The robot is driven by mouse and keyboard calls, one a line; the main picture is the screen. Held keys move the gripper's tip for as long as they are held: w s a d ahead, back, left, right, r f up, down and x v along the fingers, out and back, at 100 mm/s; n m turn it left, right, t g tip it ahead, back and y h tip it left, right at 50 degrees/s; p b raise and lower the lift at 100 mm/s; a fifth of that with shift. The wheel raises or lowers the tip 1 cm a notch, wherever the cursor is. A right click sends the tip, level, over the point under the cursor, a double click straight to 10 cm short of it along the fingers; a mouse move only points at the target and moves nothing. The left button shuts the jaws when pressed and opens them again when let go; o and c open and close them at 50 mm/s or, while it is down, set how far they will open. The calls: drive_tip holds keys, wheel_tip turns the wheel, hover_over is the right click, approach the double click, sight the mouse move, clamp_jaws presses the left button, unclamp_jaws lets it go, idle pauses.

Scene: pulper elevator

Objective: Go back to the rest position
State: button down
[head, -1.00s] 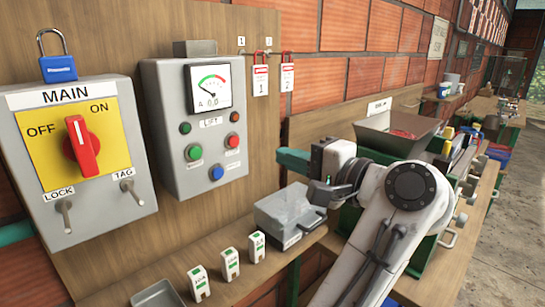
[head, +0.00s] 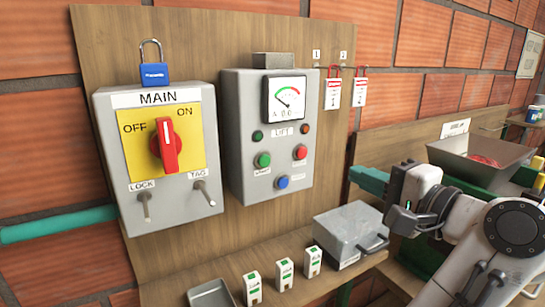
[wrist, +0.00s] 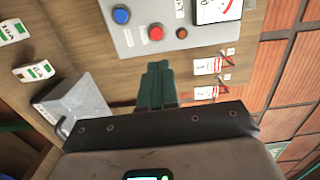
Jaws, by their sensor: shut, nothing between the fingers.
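My gripper (head: 356,175) reaches in from the right in the head view. Its green fingers are closed together with nothing between them. They are in front of the board, below the two red-and-white tags (head: 333,93) and to the right of the grey lift panel (head: 238,170). In the wrist view the shut gripper (wrist: 157,66) points toward the lift panel (wrist: 150,15) and its buttons, with a visible gap beside the tags (wrist: 205,66). The head view does not show clearly how far the fingertips are from the board.
The MAIN box (head: 160,210) has a red rotary handle (head: 167,145) and a blue padlock (head: 155,73) above it. A grey lidded box (head: 350,232), several small white-green blocks (head: 284,274) and an open tray (head: 211,294) are on the shelf. A metal hopper (head: 470,158) stands at right.

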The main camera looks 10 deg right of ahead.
drive_tip(key=s+d+f+n+g+h, duration=0.2)
drive_tip(key=s+f+n+g, duration=0.1)
drive_tip(key=f, duration=0.6)
drive_tip(key=s+d+f+n+g+h, duration=0.1)
drive_tip(key=s+d+f+n+g, duration=0.1)
drive_tip(key=f, duration=0.6)
drive_tip(key=s+d+f+n+g+h, duration=0.2)
drive_tip(key=s+f+n+g, duration=0.1)
drive_tip(key=f, duration=0.6)
drive_tip(key=s+a+f+n+g+h, duration=0.1)
drive_tip(key=s+f+n+g, duration=0.4)
drive_tip(key=s+f, duration=1.5)
drive_tip(key=s+g, duration=0.2)
drive_tip(key=s, duration=0.2)
drive_tip(key=shift+a+f+h, duration=0.3)
drive_tip(key=shift+f, duration=0.1)
drive_tip(key=shift+s+a+r, duration=0.1)
drive_tip(key=shift+s+a, duration=0.05)
drive_tip(key=shift+a, duration=0.05)
